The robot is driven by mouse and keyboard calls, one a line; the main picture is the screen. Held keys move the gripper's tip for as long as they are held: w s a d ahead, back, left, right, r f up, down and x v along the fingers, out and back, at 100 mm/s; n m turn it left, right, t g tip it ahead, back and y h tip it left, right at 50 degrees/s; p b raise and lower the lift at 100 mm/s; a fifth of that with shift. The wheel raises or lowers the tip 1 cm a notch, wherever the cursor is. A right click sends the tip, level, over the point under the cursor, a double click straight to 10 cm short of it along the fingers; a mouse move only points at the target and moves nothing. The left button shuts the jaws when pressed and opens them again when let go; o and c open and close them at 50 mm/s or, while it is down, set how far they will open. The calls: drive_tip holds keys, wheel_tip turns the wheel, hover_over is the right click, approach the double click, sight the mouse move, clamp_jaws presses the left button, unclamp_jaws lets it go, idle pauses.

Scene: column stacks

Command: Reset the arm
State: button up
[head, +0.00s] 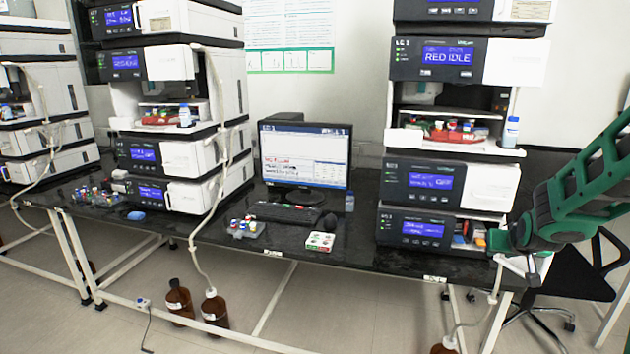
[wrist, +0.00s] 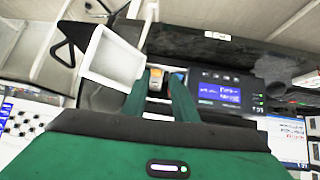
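My green arm (head: 580,190) comes in from the right in the head view. My gripper (head: 502,240) is at the lowest module (head: 412,228) of the right stack, beside its open compartment. In the wrist view my gripper (wrist: 160,88) has its two green fingers apart, pointing into the compartment. Small coloured items (head: 468,234) are in the compartment; an orange-and-white one (wrist: 156,80) shows between the fingers. I cannot tell if the fingers touch it. A white frame-like panel (wrist: 112,58), perhaps the compartment door, is close beside the left finger.
The black bench (head: 350,238) carries three instrument stacks. A monitor (head: 305,155), a small white-and-red box (head: 320,241) and a vial rack (head: 245,228) stand mid-bench. A black chair (head: 575,285) is at the right. Brown bottles (head: 215,312) stand on the floor.

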drive_tip(key=s+a+r+m+g+y, duration=0.1)
drive_tip(key=s+a+g, duration=0.2)
drive_tip(key=s, duration=0.9)
drive_tip(key=s+a+g+y, duration=0.1)
drive_tip(key=s+a+g, duration=0.2)
drive_tip(key=s, duration=1)
drive_tip(key=s+a+r+m+g+y, duration=0.1)
drive_tip(key=s+a+g+y, duration=0.1)
drive_tip(key=s, duration=1.1)
drive_tip(key=shift+s+a+r+m+g, duration=0.2)
drive_tip(key=shift+a+r+m+g, duration=0.15)
drive_tip(key=shift+a, duration=0.35)
drive_tip(key=shift+d, duration=0.1)
